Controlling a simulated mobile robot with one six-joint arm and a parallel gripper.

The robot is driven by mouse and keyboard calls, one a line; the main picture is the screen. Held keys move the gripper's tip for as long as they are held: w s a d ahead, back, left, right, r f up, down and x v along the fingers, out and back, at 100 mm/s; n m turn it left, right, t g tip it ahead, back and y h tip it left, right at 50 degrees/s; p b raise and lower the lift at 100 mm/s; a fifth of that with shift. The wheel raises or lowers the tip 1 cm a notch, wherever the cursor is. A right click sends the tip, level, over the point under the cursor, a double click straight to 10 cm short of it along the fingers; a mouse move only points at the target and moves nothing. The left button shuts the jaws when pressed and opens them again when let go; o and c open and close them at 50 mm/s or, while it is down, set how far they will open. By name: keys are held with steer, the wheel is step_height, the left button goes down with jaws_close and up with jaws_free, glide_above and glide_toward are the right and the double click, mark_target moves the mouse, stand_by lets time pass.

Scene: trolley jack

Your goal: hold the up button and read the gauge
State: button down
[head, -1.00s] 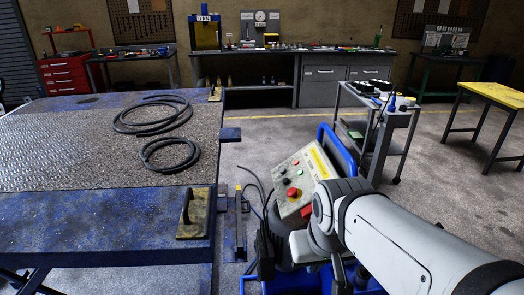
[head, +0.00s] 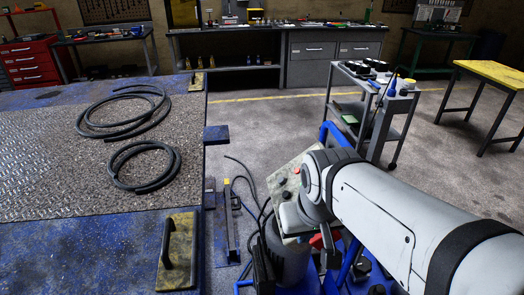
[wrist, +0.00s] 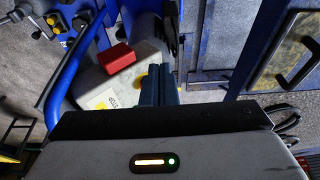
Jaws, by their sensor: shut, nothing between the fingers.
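The pale control box (head: 285,180) stands beside the blue platform, and my arm covers most of its face in the head view. Small dark buttons (head: 282,195) show on its left part; I cannot tell which is the up button. In the wrist view my gripper (wrist: 159,72) is shut and empty, its fingers over or beside the pale box (wrist: 90,82) with a red block (wrist: 117,58) and a yellow STOP label (wrist: 104,99). Contact with a button cannot be made out. The gauge's dial is not visible now; the head view cuts off above the back bench.
The platform (head: 60,240) with a handle plate (head: 177,250) and hose coils (head: 145,165) lies at left. A grey trolley (head: 375,110) and a yellow table (head: 490,72) stand at right. Blue rails (wrist: 75,70) run close by the box. Open floor lies behind.

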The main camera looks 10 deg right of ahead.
mark_target(281, 180)
steer(key=w+a+r+n+p, duration=0.2)
steer(key=w+p, duration=0.2)
steer(key=w, duration=1.4)
steer(key=w+f+n+p, duration=0.1)
steer(key=w+f, duration=0.3)
steer(key=w, duration=0.4)
steer(key=w+a+f+n+y+p, duration=0.1)
steer(key=w+f+n+p, duration=0.1)
steer(key=w+f, duration=0.3)
steer(key=w, duration=0.4)
steer(key=shift+w+f+p, duration=0.15)
steer(key=shift+p, duration=0.15)
steer(key=d+f+b, duration=0.1)
steer(key=f, duration=0.1)
steer(key=d+f+b, duration=0.1)
steer(key=d+f, duration=0.1)
steer(key=d+f+b, duration=0.1)
steer(key=f, duration=0.1)
steer(key=shift+d+f+b, duration=0.1)
steer(key=shift+d+b, duration=0.2)
steer(key=shift+b, duration=0.05)
steer(key=shift+d+f+b, duration=0.35)
steer(key=shift+d+b, duration=0.1)
